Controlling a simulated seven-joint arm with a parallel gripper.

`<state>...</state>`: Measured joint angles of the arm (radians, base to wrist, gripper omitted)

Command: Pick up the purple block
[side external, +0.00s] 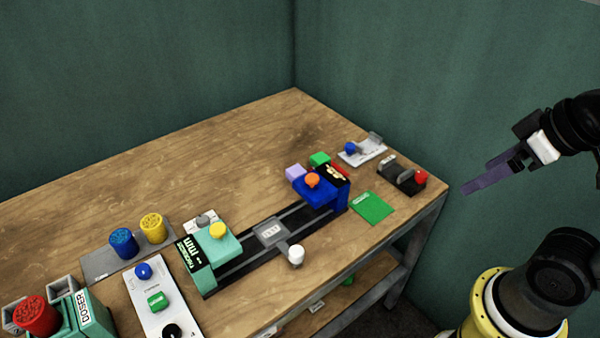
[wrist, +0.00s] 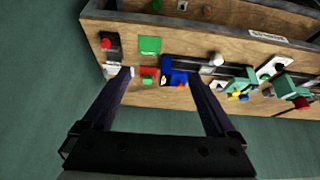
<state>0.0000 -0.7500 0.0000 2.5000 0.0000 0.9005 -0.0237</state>
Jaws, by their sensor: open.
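The purple block (side external: 295,173) is a small light-purple cube on the wooden table, just left of the blue press head (side external: 322,190) with an orange knob. A green block (side external: 320,159) stands close behind it. In the wrist view I cannot clearly pick out the purple block; the blue press head (wrist: 178,72) shows between my fingers. My gripper (side external: 468,188) is in the air off the right end of the table, well away from the block. In the wrist view my gripper (wrist: 159,74) has its two long dark fingers spread wide, with nothing held.
A black rail runs from the blue head to a teal press head (side external: 215,245). A green mat (side external: 373,208), a black device with a red button (side external: 420,178) and a white device with a blue knob (side external: 362,151) lie at the right end. Bare wood lies left of the block.

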